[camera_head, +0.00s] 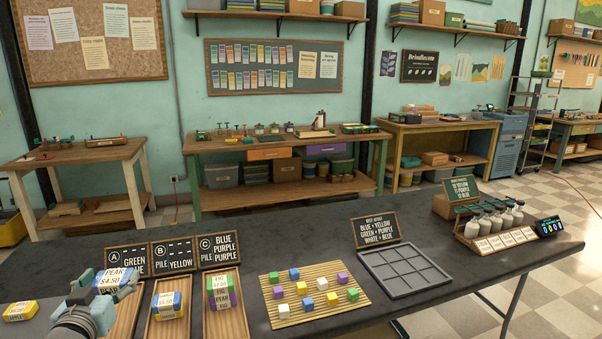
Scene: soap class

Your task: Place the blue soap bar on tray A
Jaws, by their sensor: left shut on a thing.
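My left gripper (97,288) is at the lower left, over tray A (124,318), a wooden tray behind which the sign marked A and GREEN stands. It is shut on a soap bar (118,276) with a white label reading PEAR $4.50. The fingers hide much of the bar's sides, so its colour is hard to tell. I cannot tell whether the bar touches anything below it. My right gripper is not in view.
Tray B (155,332) holds a blue and yellow stack, and tray C (239,328) a green and purple stack. A slatted mat (349,306) with coloured cubes, a grey compartment tray (437,277) and a bottle rack (466,243) stand to the right.

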